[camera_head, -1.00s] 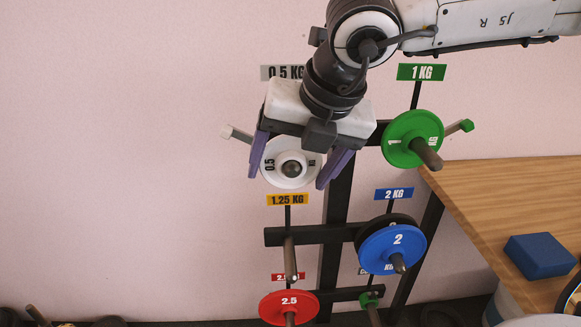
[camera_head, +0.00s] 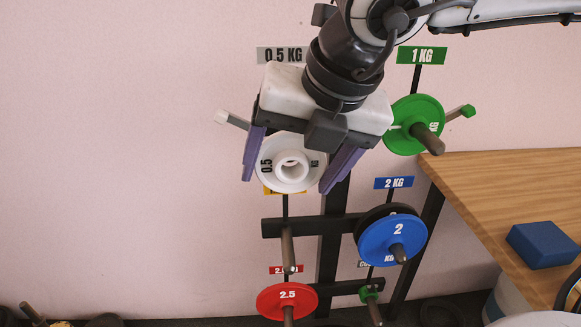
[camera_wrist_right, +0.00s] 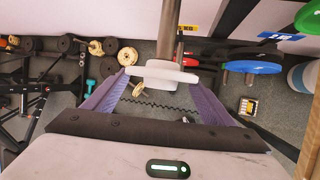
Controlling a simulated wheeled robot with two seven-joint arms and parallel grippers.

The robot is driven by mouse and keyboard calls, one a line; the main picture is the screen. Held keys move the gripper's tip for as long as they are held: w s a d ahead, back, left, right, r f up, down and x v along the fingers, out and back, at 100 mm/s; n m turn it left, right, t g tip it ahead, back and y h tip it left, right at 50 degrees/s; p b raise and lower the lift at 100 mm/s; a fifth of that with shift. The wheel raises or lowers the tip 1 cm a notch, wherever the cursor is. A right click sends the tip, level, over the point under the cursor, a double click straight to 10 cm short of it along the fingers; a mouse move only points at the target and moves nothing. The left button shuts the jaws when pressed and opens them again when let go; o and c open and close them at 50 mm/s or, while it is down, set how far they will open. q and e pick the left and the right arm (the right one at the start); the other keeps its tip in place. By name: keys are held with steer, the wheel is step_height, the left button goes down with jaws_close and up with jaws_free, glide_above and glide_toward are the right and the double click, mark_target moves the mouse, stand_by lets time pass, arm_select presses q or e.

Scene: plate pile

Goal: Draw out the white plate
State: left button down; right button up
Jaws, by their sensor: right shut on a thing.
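The white 0.5 plate (camera_head: 266,178) is between the two purple fingers of my right gripper (camera_head: 287,180), which are shut on opposite sides of its rim. Its raised white hub faces the head camera and shows a hollow centre. In the right wrist view the white plate (camera_wrist_right: 160,73) is seen edge-on between the fingers of the right gripper (camera_wrist_right: 160,82). A grey-brown peg (camera_wrist_right: 168,30) runs up to its hub there; whether the peg tip is still inside the hole cannot be told. My left gripper is not in view.
A green plate (camera_head: 403,134) hangs close to the right of my right gripper. A blue plate (camera_head: 380,246) and a red plate (camera_head: 272,301) hang lower on the black rack (camera_head: 335,230). A wooden table (camera_head: 480,190) with a blue block (camera_head: 542,244) is at right. The left side is open.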

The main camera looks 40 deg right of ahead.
steer(key=shift+s+a+r+b, duration=0.1)
steer(key=shift+s+a+b, duration=0.3)
steer(key=shift+s, duration=0.35)
steer(key=shift+s+a+b, duration=0.25)
steer(key=shift+s+a, duration=0.25)
steer(key=shift+s, duration=0.2)
steer(key=shift+d, duration=0.1)
